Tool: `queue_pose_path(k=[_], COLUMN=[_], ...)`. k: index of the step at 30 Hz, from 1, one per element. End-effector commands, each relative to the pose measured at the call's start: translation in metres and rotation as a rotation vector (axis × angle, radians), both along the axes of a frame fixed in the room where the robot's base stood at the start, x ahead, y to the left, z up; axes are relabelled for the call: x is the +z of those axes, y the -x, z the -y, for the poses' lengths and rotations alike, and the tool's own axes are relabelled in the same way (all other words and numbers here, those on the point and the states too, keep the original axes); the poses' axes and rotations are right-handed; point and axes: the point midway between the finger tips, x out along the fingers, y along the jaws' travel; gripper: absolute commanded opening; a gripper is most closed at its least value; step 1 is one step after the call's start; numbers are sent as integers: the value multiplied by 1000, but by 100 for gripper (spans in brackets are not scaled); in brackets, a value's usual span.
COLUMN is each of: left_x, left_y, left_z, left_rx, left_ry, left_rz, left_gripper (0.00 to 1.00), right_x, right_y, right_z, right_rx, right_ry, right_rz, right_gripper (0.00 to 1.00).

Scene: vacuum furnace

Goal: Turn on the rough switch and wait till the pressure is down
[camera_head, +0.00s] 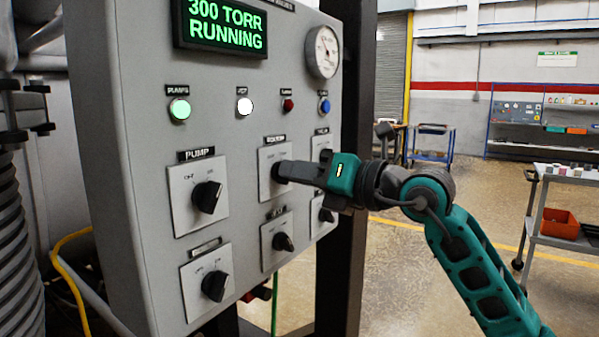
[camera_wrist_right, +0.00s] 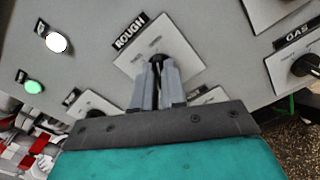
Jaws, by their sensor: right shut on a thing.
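The grey control panel (camera_head: 135,130) carries a display (camera_head: 222,28) with green text reading 300 TORR RUNNING. The rough switch, a black knob on a light square plate (camera_head: 266,160), is in the upper row of switches; the wrist view shows its knob (camera_wrist_right: 157,58) and its ROUGH label (camera_wrist_right: 130,30). My right gripper (camera_head: 281,172) is shut on this knob, its two grey fingers on either side of it in the wrist view (camera_wrist_right: 156,78). The fingers hide much of the knob. My left gripper is not in view.
The PUMP switch (camera_head: 206,197) is left of the rough switch, and other knobs sit close around it. A round gauge (camera_head: 323,52) and several lamps are above; a green lamp (camera_head: 180,110) is lit. A dark post stands behind the panel.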

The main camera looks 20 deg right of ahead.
Motion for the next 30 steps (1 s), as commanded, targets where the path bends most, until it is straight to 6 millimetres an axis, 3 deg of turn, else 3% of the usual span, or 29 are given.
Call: queue_pose_path(k=[1, 2, 9, 20, 30], left_x=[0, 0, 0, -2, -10], left_y=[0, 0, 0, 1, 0], left_z=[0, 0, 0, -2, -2], left_rx=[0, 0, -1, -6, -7], left_ry=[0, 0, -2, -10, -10], left_rz=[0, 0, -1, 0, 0], left_gripper=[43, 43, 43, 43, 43], right_x=[1, 1, 1, -1, -3], right_y=[0, 0, 0, 6, 61], right_z=[0, 0, 0, 5, 48], right_rx=[-1, -1, 0, -1, -3], right_ry=[-5, -5, -3, 0, 3], right_rz=[0, 0, 1, 0, -1], right_gripper=[0, 14, 36, 37, 37])
